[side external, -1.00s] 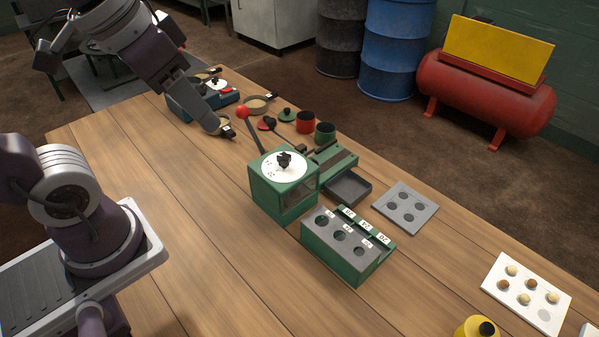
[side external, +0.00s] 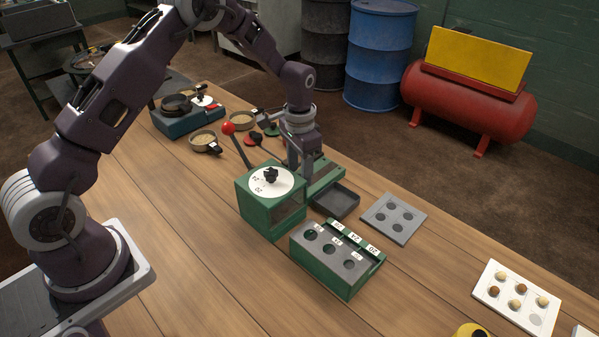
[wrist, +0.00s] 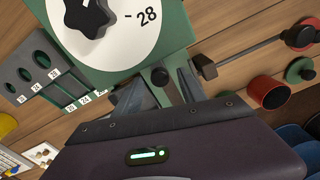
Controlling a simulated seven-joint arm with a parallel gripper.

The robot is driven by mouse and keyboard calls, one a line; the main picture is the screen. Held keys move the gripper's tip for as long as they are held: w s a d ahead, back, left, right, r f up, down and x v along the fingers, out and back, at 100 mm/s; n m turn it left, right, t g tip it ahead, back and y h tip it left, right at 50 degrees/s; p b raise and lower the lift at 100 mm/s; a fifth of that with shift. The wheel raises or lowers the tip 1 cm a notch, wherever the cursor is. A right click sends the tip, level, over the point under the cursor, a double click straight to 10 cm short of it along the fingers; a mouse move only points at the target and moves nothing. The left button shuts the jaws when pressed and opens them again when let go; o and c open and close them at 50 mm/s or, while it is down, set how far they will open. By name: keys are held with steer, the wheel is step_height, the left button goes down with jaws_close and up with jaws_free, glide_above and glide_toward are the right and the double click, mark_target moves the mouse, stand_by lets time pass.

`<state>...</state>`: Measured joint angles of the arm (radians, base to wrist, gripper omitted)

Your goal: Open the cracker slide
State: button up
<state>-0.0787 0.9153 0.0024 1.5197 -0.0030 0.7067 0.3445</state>
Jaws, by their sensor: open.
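The cracker (side external: 257,205) is a green box with a clear window, a white dial (side external: 270,184) with a black knob on top, and a red-balled lever (side external: 229,128). A green base (side external: 324,178) extends from its far side. My gripper (side external: 297,168) points down just behind the cracker, over this base. In the wrist view, my open gripper (wrist: 160,86) has its fingers on either side of a small round black knob (wrist: 160,76) beside the cracker. I cannot tell whether they touch it. The slide itself is mostly hidden by my gripper, so its position is unclear.
A dark tray (side external: 336,201) adjoins the green base. A green numbered box (side external: 325,270) with holes stands in front right. A grey plate (side external: 394,217) and a white tray of nuts (side external: 515,296) lie farther right. A black-ended rod (wrist: 240,52) passes close to my gripper.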

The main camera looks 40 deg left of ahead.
steer(key=shift+f, duration=0.55)
jaws_close()
stand_by(1.0)
